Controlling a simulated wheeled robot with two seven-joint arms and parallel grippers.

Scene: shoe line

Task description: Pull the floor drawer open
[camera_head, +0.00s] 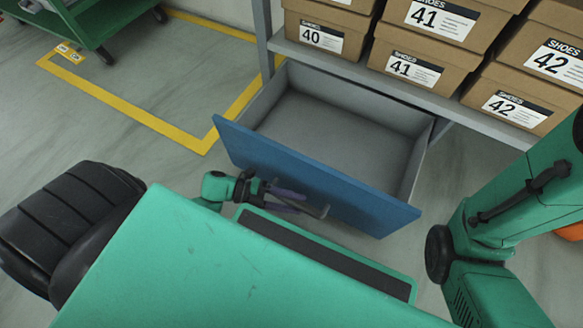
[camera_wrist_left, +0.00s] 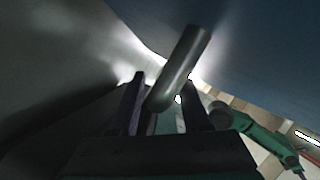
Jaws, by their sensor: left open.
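The floor drawer (camera_head: 335,125) stands pulled out from under the shelf, and its grey inside is empty. Its blue front (camera_head: 315,178) faces me. A dark bar handle (camera_head: 318,211) is on that front, partly hidden by my gripper; it also shows as a grey bar in the left wrist view (camera_wrist_left: 183,65). My left gripper (camera_head: 290,201) is low in front of the drawer front. In the left wrist view its fingers (camera_wrist_left: 165,100) are apart, with the handle bar between them. Whether either finger touches the bar I cannot tell. My right gripper is out of view.
Shoe boxes (camera_head: 425,20) labelled 40, 41 and 42 sit on the grey shelf (camera_head: 360,72) above the drawer. A green cart (camera_head: 85,25) stands at the back left. Yellow tape (camera_head: 130,113) marks the floor, which is clear left of the drawer.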

